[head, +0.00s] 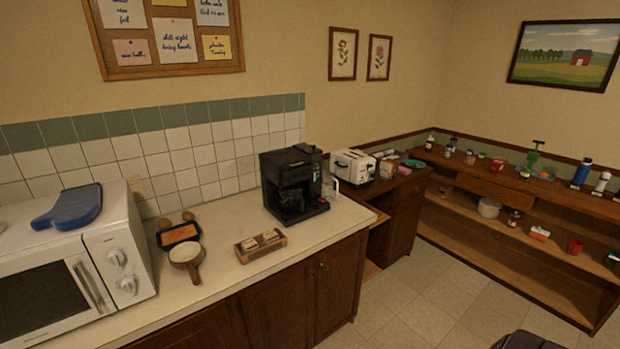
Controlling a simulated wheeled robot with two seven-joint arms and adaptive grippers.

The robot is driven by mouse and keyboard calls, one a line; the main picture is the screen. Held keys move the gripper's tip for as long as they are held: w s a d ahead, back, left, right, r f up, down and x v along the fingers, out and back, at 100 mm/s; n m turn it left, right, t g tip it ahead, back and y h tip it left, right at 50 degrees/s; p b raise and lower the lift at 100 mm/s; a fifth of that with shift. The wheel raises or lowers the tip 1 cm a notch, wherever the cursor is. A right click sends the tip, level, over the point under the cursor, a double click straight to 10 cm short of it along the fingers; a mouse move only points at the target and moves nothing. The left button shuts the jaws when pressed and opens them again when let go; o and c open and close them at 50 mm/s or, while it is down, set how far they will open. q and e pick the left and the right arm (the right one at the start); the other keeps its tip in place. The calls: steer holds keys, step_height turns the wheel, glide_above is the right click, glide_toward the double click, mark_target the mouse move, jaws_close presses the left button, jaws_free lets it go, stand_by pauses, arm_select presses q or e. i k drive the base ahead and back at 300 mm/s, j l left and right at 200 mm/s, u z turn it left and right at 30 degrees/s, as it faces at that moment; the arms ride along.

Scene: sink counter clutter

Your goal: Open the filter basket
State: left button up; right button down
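A black coffee maker (285,172) stands on the counter against the tiled wall, in the middle of the head view. The filter basket cannot be told apart from the machine's dark front, so I cannot tell its state. Neither of my grippers can be made out in the head view.
A wooden tray (262,251) with small packets lies left of the coffee maker on the counter (222,218). A pan (186,254) and a white microwave (68,273) are further left. A white toaster (353,166) stands to the right. The counter's front edge is clear.

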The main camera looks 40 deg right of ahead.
mark_target(296, 174)
steer(key=i+l, duration=0.1)
steer(key=l, duration=0.55)
steer(key=i+l, duration=0.1)
steer(key=l, duration=0.5)
steer(key=i+l, duration=0.1)
steer(key=l, duration=0.55)
steer(key=i+l, duration=0.1)
steer(key=l, duration=0.55)
steer(key=l+u, duration=0.1)
steer(key=l, duration=0.55)
steer(key=i, duration=0.05)
